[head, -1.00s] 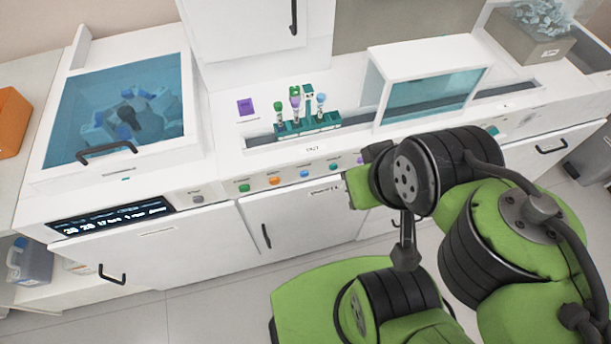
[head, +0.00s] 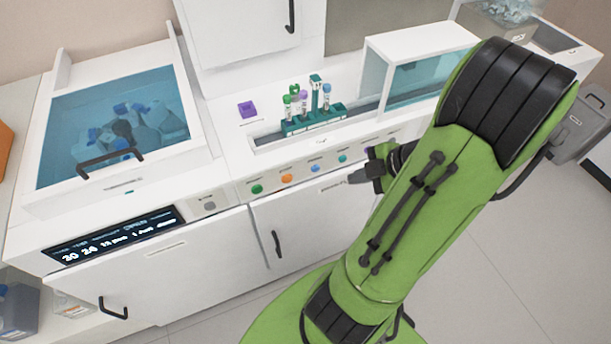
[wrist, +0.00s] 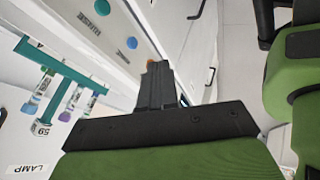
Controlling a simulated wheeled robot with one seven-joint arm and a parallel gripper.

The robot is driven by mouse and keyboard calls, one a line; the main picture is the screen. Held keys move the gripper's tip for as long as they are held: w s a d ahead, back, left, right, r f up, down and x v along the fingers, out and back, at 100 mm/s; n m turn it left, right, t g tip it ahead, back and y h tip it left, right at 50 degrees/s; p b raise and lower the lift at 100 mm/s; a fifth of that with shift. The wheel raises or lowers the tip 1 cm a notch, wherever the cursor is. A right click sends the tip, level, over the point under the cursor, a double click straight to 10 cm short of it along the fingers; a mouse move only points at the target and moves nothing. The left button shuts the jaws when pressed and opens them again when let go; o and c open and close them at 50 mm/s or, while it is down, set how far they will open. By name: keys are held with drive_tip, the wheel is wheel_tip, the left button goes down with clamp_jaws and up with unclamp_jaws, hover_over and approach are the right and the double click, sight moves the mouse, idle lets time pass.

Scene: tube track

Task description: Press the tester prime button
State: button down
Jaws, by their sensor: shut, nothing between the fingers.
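A row of round coloured buttons runs along the front panel of the white bench: green (head: 257,189), orange (head: 287,179), blue (head: 315,168) and teal (head: 342,158). Their small labels are too blurred in the head view to tell which is prime. My gripper (head: 352,178) is shut and empty, in front of the panel with its fingers pointing left. In the wrist view the shut fingers (wrist: 155,68) overlap the orange button (wrist: 150,63) in the picture; contact cannot be told. Blue (wrist: 132,43) and teal (wrist: 101,7) buttons show beside it, and one label appears to read RINSE.
A green rack (head: 300,124) holding capped tubes stands in the bench channel. A grey button (head: 209,206) and a lit display (head: 115,238) are at left. Cabinet handles (head: 277,244) stick out below.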

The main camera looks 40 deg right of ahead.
sight(316, 169)
drive_tip(key=w+f, duration=0.2)
drive_tip(key=w, duration=0.1)
drive_tip(key=w+f+b, duration=0.1)
drive_tip(key=w+f, duration=0.2)
drive_tip(key=w+a+f+b, duration=0.1)
drive_tip(key=w+f, duration=0.1)
drive_tip(key=w, duration=0.1)
drive_tip(key=shift+w+f, duration=0.15)
drive_tip(key=shift+w, duration=0.15)
